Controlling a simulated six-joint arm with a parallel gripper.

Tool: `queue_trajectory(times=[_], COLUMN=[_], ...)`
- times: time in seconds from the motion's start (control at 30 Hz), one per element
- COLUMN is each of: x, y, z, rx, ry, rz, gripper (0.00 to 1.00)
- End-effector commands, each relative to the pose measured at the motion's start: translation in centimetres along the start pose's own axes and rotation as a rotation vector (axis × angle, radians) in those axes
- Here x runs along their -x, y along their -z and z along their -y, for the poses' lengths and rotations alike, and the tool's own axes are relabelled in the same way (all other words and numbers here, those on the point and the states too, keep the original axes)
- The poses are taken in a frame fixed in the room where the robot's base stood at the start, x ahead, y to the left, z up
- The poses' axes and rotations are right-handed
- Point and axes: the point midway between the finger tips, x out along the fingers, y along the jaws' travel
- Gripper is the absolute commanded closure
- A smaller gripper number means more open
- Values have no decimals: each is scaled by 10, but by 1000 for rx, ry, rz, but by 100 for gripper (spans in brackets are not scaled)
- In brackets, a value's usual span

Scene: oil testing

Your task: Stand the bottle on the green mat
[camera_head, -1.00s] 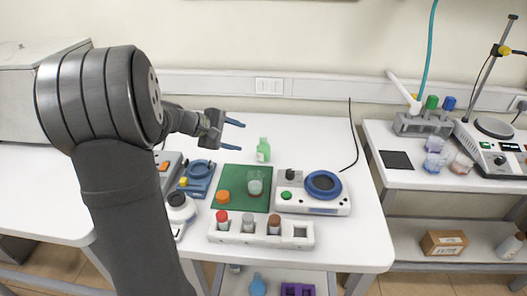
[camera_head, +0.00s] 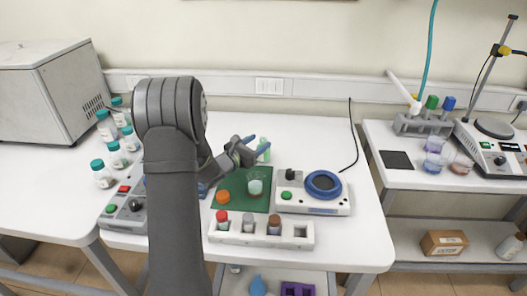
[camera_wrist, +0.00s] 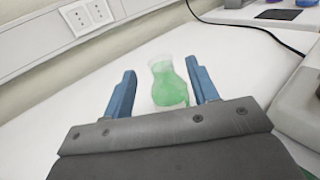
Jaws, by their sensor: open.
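The bottle (camera_head: 267,155), green and translucent, stands upright on the white table just behind the green mat (camera_head: 238,203). In the wrist view the bottle (camera_wrist: 171,88) shows between and slightly beyond the two blue fingers, with visible gaps on both sides. My gripper (camera_head: 258,144) is open and empty, beside the bottle on its left in the head view; it also shows in the wrist view (camera_wrist: 161,69). A finger partly hides the bottle in the head view.
A device with a blue ring (camera_head: 323,184) stands right of the mat. A white rack with vials (camera_head: 263,241) lies in front of it. Several teal-capped bottles (camera_head: 105,170) stand at the left. The table behind and right of the bottle is mostly clear, with a black cable (camera_head: 354,140).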

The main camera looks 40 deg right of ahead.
Motion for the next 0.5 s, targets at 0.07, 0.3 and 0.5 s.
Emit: queue_trajectory(times=[0.07,0.3,0.5], x=[-10,-45,-53], y=[0,-2,-2], z=[1,3,2], rx=[0,-3,-1], ry=[1,2,0], rz=[0,0,-1], gripper=[46,46,46])
